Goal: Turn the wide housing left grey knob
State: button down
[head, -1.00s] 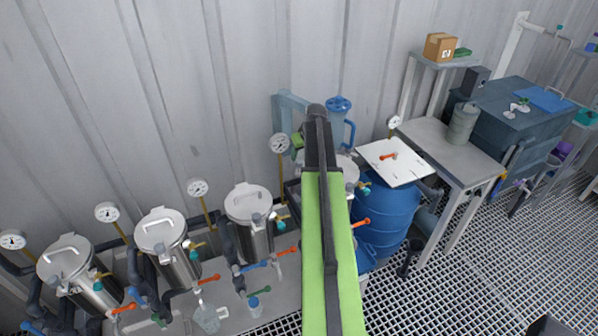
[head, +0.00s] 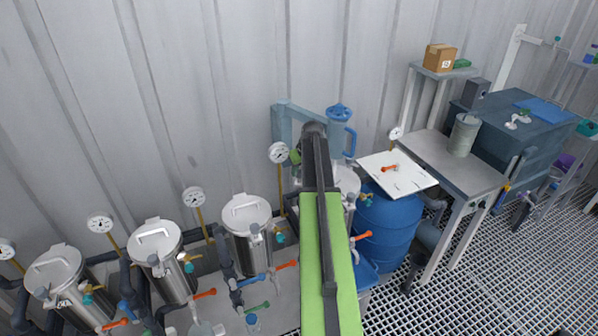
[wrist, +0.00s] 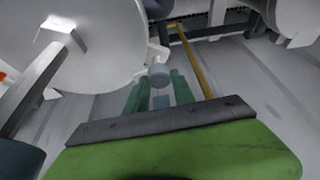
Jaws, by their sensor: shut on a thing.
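In the wrist view, the wide housing (wrist: 85,45) is a large pale round lid with a raised handle, at the upper left. The grey knob (wrist: 159,74) is a small blue-grey cylinder beside its edge. My gripper (wrist: 161,92) has two teal fingers, one on each side of the knob, and is shut on it. In the head view, my green and black arm reaches away to the wide housing (head: 346,181), which is partly hidden behind it. The fingers and the knob are hidden there.
Several steel vessels with lids, such as one close to the arm (head: 247,214), stand at the left with pipes and orange-handled valves. A gauge (head: 278,153) stands left of my arm. A blue barrel (head: 390,228) and a grey table (head: 470,172) are at the right. Grating floor (head: 480,270) is free.

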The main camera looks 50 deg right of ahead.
jog(key=shift+a, duration=0.15)
jog(key=shift+m, duration=0.3)
jog(key=shift+w+m+g+h, duration=0.1)
jog(key=shift+m+g+h, duration=0.3)
jog(key=shift+m, duration=0.9)
jog(key=shift+w+m+g+h, duration=0.15)
jog(key=shift+m+h, duration=0.35)
jog(key=shift+m, duration=0.8)
jog(key=shift+s, duration=0.1)
jog(key=c, duration=1.1)
grip_release()
jog(key=shift+a, duration=0.1)
jog(key=shift+o, duration=0.2)
